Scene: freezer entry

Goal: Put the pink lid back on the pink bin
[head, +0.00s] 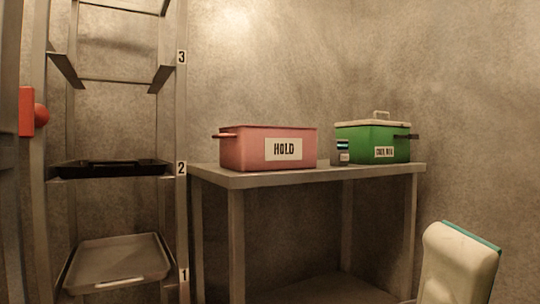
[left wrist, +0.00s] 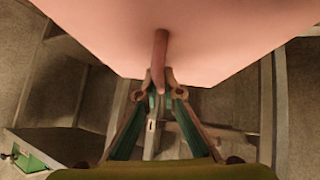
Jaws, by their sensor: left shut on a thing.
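The pink bin (head: 268,149) with a HOLD label stands upright on the metal table, left of the green bin. No lid shows on it in the head view; its inside is hidden. In the left wrist view my left gripper (left wrist: 158,88) is shut on the bar handle of the pink lid (left wrist: 215,45), whose broad flat pink face fills the top of the picture. Neither this gripper nor the lid shows in the head view. My right gripper is in neither view.
The green bin (head: 372,145) with a pale lid and a small dark device (head: 343,151) stand on the table (head: 240,181). A shelf rack at left holds a black tray (head: 108,168) and a grey tray (head: 116,262). A red knob (head: 40,115) is at far left.

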